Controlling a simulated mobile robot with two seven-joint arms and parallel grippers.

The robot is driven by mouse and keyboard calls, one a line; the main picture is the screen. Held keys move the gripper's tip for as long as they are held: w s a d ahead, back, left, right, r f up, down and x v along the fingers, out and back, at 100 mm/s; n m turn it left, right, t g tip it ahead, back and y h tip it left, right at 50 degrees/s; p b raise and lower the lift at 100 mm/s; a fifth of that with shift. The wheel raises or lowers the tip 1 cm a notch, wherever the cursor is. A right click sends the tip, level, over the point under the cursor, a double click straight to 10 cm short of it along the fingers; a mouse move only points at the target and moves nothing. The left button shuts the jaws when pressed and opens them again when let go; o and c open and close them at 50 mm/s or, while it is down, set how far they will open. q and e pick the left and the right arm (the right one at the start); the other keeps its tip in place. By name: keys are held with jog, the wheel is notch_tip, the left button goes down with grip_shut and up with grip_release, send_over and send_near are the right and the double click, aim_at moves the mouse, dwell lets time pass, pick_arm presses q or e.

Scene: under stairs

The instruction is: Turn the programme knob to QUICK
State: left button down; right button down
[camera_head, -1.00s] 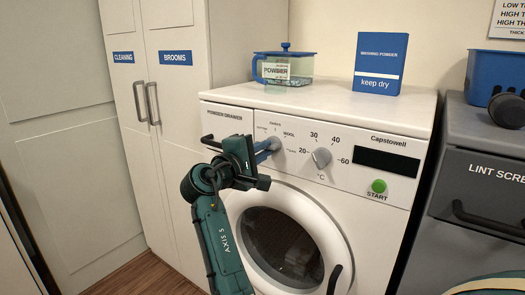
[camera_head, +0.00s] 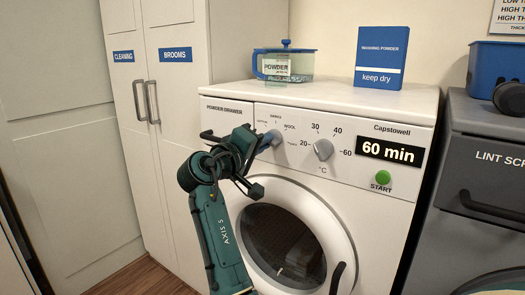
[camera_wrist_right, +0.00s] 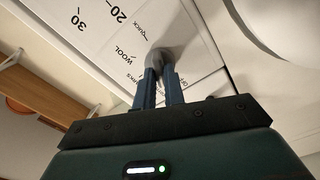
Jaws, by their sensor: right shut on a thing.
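The grey programme knob (camera_head: 275,137) is on the front panel of the white washing machine (camera_head: 385,112), between the powder drawer and the temperature knob. My right gripper (camera_head: 266,142) is shut on it, its blue fingers on either side. In the right wrist view the knob (camera_wrist_right: 160,57) sits between the fingertips of my right gripper (camera_wrist_right: 160,74), with WOOL, QUICK and OFF printed around it. The fingers hide part of the dial, and I cannot tell which mark the knob points at. The display (camera_head: 390,151) reads 60 min. My left gripper is not in view.
The temperature knob (camera_head: 323,149) and green START button (camera_head: 383,177) are to the right on the panel. The round door (camera_head: 335,215) is below. A powder tub (camera_head: 283,65) and washing powder box (camera_head: 381,57) stand on top. A grey dryer (camera_head: 480,180) is at the right.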

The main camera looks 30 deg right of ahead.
pick_arm(q)
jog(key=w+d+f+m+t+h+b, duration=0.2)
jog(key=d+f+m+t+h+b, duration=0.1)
jog(key=b, duration=1.2)
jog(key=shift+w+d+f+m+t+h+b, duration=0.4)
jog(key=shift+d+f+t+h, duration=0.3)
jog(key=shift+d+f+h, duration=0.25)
pick_arm(e)
jog(key=shift+s+m, duration=0.1)
jog(key=shift+m, duration=16.3)
